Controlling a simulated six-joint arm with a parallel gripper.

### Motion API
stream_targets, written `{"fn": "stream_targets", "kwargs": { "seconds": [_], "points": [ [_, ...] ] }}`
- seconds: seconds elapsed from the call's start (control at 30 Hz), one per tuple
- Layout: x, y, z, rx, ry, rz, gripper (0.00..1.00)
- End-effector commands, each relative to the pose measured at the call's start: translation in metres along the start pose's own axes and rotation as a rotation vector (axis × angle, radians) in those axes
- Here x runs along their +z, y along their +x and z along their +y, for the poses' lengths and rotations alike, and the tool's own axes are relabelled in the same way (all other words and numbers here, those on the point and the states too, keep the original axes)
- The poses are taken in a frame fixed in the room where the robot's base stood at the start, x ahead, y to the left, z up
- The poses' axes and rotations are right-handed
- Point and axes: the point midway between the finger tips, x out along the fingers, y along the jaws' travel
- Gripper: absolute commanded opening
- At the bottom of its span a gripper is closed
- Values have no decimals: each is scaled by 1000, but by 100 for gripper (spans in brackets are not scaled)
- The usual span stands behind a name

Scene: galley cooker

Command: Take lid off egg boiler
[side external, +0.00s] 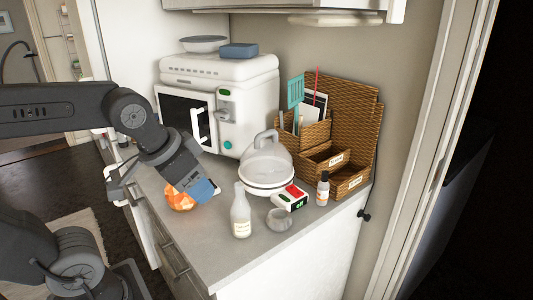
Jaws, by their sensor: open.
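The egg boiler stands on the grey counter, right of the middle in the side external view. Its lid (266,158) is a pale dome with an arched handle on top, and it sits on the low white round base (266,189). My gripper (192,190) is at the left, low over the counter's front part and well apart from the lid. It is open, with its fingers partly hidden by the wrist. An orange patterned thing (179,200) shows just behind and below the gripper; I cannot tell if they touch.
A white bottle (241,214), a small grey cup (279,220) and a small device with a red button (290,197) stand in front of the boiler. A white microwave (222,95) stands behind left. A wicker organiser (352,112) and a small labelled bottle (323,189) are at right.

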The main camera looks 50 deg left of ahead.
Motion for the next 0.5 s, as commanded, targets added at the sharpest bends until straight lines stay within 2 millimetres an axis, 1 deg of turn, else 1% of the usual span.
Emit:
{"fn": "stream_targets", "kwargs": {
  "seconds": [0.03, 0.07, 0.1, 0.17, 0.2, 0.23, 0.27, 0.3, 0.37, 0.4, 0.5],
  "points": [
    [-21, -2, -6, -5, -7, -9, 51],
    [-34, -4, -9, -6, -7, -13, 51],
    [-53, -6, -15, -8, -10, -22, 51],
    [-83, -6, -27, -11, -11, -34, 51],
    [-103, -5, -35, -12, -12, -41, 51],
    [-118, -4, -42, -12, -12, -46, 51],
    [-132, -2, -50, -12, -12, -52, 51],
    [-150, 1, -61, -12, -12, -58, 51],
    [-176, 6, -78, -11, -12, -65, 51],
    [-192, 11, -91, -10, -11, -71, 51],
    [-225, 25, -122, -5, -10, -81, 51]
  ]
}}
